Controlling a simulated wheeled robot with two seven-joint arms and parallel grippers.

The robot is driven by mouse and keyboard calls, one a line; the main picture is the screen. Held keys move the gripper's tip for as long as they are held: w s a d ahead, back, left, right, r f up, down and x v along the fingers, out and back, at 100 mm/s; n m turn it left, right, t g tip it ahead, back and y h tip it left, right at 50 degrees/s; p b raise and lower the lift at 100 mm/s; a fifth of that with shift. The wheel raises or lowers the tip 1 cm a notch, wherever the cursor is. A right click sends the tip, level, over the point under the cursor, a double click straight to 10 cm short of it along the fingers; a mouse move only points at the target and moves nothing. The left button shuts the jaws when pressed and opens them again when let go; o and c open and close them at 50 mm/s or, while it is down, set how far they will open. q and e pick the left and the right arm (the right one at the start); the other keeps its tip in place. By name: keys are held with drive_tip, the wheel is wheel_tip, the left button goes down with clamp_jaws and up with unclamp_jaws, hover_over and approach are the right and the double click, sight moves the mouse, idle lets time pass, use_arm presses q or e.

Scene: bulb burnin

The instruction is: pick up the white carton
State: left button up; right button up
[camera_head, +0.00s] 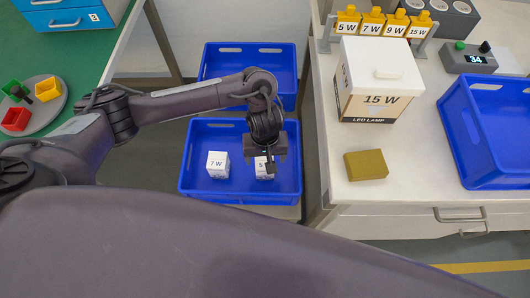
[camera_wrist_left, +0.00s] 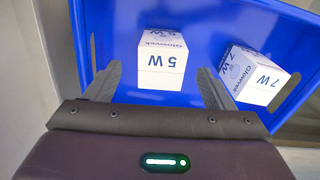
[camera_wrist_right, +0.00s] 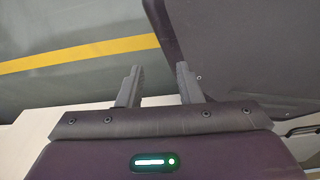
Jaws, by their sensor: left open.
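A white carton marked 5 W (camera_head: 263,170) stands in the lower blue bin (camera_head: 187,188), partly hidden under my left gripper (camera_head: 268,160) in the head view. In the left wrist view the 5 W carton (camera_wrist_left: 162,60) lies beyond and between the fingertips of the open, empty left gripper (camera_wrist_left: 160,78). A second white carton, marked 7 W (camera_head: 217,164), stands to its left in the same bin; it shows at right in the left wrist view (camera_wrist_left: 253,76). My right gripper (camera_wrist_right: 159,72) is open and empty in the right wrist view, away from the cartons.
A large white 15 W lamp box (camera_head: 378,82) and a mustard-coloured block (camera_head: 366,165) stand on the right counter, beside another blue bin (camera_head: 462,140). A further blue bin (camera_head: 215,72) lies behind the lower one. A green table with a grey round tray (camera_head: 40,118) is at left.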

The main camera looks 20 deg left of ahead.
use_arm(q)
drive_tip(key=shift+w+a+f, duration=0.15)
drive_tip(key=shift+w+f, duration=0.05)
drive_tip(key=shift+w, duration=0.05)
wheel_tip(320, 180, down, 3)
drive_tip(key=b, duration=0.3)
drive_tip(key=shift+s+f, duration=0.1)
drive_tip(key=shift+f, duration=0.1)
wheel_tip(320, 180, down, 4)
drive_tip(key=shift+b, duration=0.7)
use_arm(e)
drive_tip(key=w, duration=0.1)
drive_tip(key=w+f, duration=0.2)
drive_tip(key=shift+w+a+f, duration=0.25)
drive_tip(key=shift+w+a, duration=0.1)
use_arm(q)
drive_tip(key=shift+c, duration=0.3)
drive_tip(key=c, duration=1)
drive_tip(key=shift+r, duration=0.2)
